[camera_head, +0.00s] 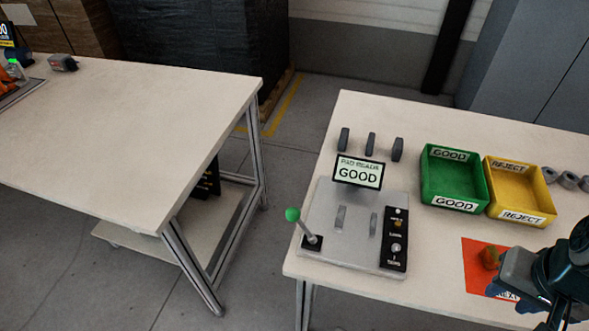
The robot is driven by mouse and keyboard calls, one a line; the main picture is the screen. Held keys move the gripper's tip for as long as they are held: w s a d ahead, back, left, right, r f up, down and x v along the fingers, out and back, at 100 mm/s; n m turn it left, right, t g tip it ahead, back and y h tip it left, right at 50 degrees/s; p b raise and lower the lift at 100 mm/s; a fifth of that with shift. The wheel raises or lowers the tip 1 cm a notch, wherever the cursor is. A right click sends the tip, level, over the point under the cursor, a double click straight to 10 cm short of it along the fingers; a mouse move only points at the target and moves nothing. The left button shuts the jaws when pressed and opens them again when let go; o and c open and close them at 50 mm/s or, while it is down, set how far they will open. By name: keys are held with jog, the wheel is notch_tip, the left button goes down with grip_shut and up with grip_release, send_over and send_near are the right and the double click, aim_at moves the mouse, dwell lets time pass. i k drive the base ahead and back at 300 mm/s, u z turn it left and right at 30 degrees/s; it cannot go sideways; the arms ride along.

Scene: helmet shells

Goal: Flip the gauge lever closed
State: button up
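The gauge (335,257) is a flat grey plate at the left end of the right-hand table. Its lever (303,228) stands at the plate's left front corner, a thin rod with a green ball knob, leaning up and to the left from a black base. A small display (358,173) behind the plate reads "GOOD". Two grey upright pieces stand on the plate, with a black control panel (394,241) at its right. My gripper (508,271) is at the lower right, well to the right of the lever and apart from it. Its fingertips are too unclear to read.
A green "GOOD" bin (482,180) and a yellow "REJECT" bin (511,183) stand at the back. Several grey parts lie behind the gauge and beside the bins. A red mat (474,249) with a small orange-brown object (490,257) lies by my gripper. Another table (130,130) is left, across a gap.

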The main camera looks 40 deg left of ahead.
aim_at(293, 215)
jog(key=u, duration=1.8)
jog(key=k, duration=0.6)
jog(key=u, duration=0.65)
jog(key=i, duration=0.5)
jog(key=z, duration=0.05)
